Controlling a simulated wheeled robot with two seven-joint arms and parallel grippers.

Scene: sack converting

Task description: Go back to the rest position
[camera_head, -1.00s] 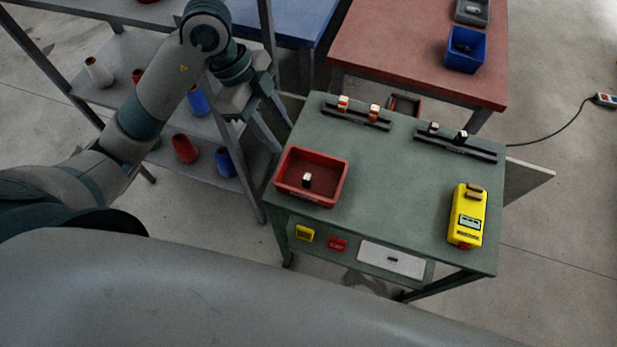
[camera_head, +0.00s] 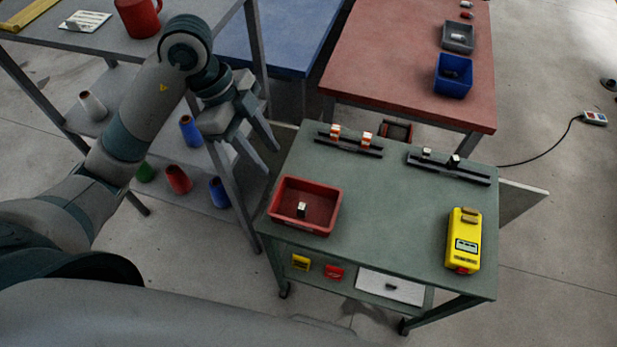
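My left arm comes in from the left, bent at the elbow, with its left gripper (camera_head: 262,150) held in the air between the grey shelf rack and the green workbench. The gripper's two fingers are spread apart with nothing between them. It is left of and above the red bin, not touching it. My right gripper is not in view.
The green workbench (camera_head: 390,205) holds a red bin (camera_head: 275,212) with a small pale block, a yellow device (camera_head: 464,240) and two dark rails. A grey shelf rack (camera_head: 255,60) with cones stands close behind my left arm. A red table (camera_head: 400,60) stands beyond.

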